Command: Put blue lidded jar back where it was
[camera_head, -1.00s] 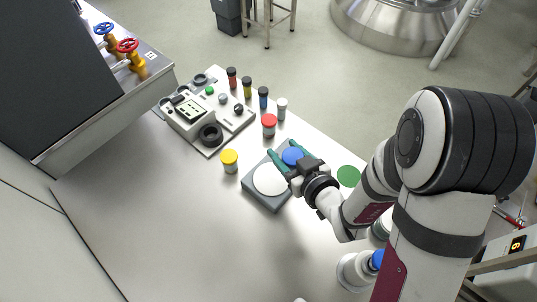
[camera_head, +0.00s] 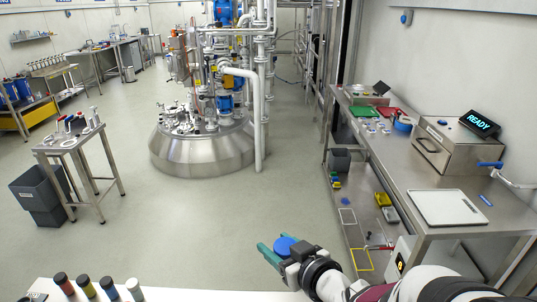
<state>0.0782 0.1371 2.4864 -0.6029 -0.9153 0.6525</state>
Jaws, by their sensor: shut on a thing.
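The blue lidded jar (camera_head: 284,245) is in my gripper (camera_head: 271,248). Its blue lid shows between the two teal fingers, and the jar's body is hidden below the lid. My gripper is shut on the jar near the bottom middle of the head view. It is past the far edge of the near white bench in the picture. I cannot tell its height.
A steel bench (camera_head: 437,185) with a READY device (camera_head: 480,123) stands right. A large reactor (camera_head: 205,150) stands behind. Floor between is clear.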

